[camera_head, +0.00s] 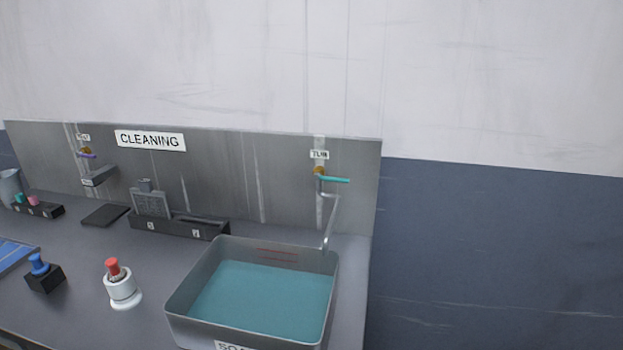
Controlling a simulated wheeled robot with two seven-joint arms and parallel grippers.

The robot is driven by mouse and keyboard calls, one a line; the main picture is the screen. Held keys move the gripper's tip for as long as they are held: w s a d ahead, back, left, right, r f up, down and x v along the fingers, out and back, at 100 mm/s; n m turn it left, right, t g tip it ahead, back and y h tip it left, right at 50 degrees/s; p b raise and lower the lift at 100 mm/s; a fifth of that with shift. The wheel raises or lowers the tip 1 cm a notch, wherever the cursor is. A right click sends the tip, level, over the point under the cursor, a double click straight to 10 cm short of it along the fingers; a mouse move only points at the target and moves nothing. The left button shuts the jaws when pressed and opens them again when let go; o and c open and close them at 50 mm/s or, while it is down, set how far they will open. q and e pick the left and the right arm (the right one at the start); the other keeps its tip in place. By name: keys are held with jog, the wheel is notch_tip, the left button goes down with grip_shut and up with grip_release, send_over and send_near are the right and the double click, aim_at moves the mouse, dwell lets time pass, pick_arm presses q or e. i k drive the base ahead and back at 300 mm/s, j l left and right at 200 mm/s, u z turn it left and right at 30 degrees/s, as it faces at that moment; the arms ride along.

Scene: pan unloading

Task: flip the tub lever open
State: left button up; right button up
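The tub lever is a teal handle (335,180) on the tap under a label reading "TUB" (319,155) on the metal back panel. It points to the right, roughly level. The tap's grey spout (329,225) bends down over the back of a grey tub (176,304). The tub holds teal liquid (262,299), and its front label is cut off by the frame. No water stream shows at the spout. Neither of my grippers is in view.
A white cylinder with a red top (122,288) and a black block with a blue knob (44,278) stand left of the tub. A black holder (180,227) sits behind it. A second tap with a purple lever (87,156) is at far left.

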aim_at(317, 177)
jog(key=i+l, duration=0.1)
jog(key=l, duration=0.45)
jog(key=k+l+z, duration=0.2)
jog(key=k+z, duration=0.25)
jog(key=k+l+z, duration=0.2)
jog(key=z, duration=0.2)
